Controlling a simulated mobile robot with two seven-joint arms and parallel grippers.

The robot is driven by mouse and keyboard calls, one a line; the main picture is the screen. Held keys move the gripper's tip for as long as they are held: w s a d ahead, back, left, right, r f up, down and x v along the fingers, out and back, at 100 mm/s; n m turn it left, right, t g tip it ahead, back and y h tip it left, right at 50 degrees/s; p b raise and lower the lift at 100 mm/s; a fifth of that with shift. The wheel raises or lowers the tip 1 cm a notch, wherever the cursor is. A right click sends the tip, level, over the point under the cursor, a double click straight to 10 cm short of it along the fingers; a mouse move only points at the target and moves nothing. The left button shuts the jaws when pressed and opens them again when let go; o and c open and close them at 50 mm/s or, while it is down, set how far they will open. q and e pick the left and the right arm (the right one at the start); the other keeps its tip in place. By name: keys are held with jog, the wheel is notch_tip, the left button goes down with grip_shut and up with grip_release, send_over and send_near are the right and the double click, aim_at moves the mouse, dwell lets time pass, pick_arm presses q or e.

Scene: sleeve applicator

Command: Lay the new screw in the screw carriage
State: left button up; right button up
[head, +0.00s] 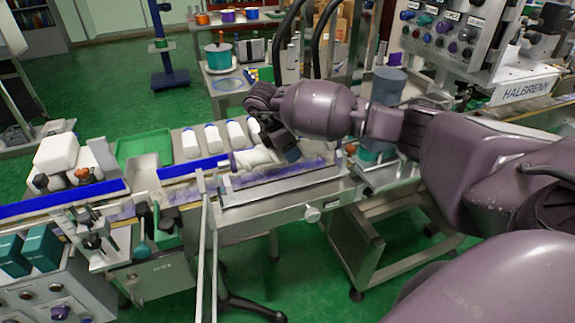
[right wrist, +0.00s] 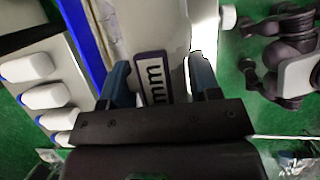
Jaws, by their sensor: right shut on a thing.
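My right gripper (head: 283,150) hangs over the conveyor, with its fingers largely hidden behind my wrist. In the right wrist view its two blue fingers (right wrist: 160,82) are apart with a pale body between them. I take this for the new screw (head: 253,158), a white, rounded length sticking out left of the gripper in the head view. A purple-edged label reading "mm" (right wrist: 153,75) shows between the fingers. The screw carriage appears to be the long grey metal trough (head: 282,187) just in front. Whether screw and trough touch is unclear. My left gripper is not in view.
Blue guide rails (head: 60,201) run along the conveyor. A round knob (head: 312,214) sticks out in front. A control panel (head: 448,30) stands at the back right.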

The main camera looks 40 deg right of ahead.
send_over(288, 179)
notch_tip(288, 179, down, 6)
jog(key=shift+r+b, duration=0.25)
jog(key=shift+b, duration=0.05)
jog(key=o, duration=1.3)
jog(key=shift+a, duration=0.1)
jog(key=shift+o, duration=0.2)
jog(key=v, duration=1.2)
jog(key=shift+p, duration=0.35)
jog(key=shift+s+f, duration=0.1)
